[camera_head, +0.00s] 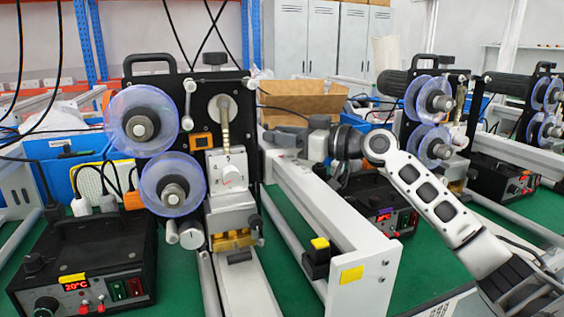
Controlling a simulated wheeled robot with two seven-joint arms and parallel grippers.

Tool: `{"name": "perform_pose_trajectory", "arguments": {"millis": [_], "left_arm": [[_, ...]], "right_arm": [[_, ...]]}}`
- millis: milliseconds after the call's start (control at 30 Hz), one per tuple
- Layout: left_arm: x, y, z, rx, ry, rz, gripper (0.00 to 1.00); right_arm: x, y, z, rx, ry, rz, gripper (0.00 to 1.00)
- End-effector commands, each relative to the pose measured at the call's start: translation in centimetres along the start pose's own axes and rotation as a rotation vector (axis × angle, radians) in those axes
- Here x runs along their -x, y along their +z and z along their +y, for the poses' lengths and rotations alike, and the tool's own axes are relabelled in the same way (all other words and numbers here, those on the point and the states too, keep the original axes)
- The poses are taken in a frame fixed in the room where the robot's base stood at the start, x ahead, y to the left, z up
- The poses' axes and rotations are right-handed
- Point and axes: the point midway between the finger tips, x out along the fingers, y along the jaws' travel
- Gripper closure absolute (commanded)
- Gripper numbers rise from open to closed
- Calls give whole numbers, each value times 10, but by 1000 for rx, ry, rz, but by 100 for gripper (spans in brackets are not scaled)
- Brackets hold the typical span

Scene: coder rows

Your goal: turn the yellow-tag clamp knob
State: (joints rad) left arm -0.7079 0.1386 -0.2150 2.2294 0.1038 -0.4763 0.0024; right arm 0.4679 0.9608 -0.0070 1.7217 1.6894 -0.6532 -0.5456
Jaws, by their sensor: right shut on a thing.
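My right gripper (300,137) reaches in from the right, above the white rail frame beside the nearest coder. It is shut on a small dark part, seemingly the clamp knob (278,137), at the coder's right side. The fingers hide most of this part, and its turn angle cannot be told. A yellow tag (351,274) is on the front end of the white rail frame (370,248). A black block with a yellow top (319,244) sits against the frame's inner side. My left gripper is not in view.
The nearest coder carries two clear blue reels (118,110) and a silver print unit (232,205). A black control box (110,255) reading 20°C stands at front left. A cardboard box (300,98) is behind my gripper. More coders (430,100) stand at right. Green table shows between.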

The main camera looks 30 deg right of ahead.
Motion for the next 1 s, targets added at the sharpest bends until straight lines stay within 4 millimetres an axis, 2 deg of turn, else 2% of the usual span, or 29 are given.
{"name": "perform_pose_trajectory", "arguments": {"millis": [33, 267, 700, 1000], "left_arm": [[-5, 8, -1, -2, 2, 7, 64], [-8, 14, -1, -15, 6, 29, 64], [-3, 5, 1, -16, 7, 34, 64], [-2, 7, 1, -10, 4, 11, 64]], "right_arm": [[0, 6, 3, 0, -14, 3, 88], [1, 3, 5, -1, -130, 1, 88], [-2, -6, 9, 1, -527, 5, 88], [-3, -4, 12, 3, -693, 1, 88]]}}
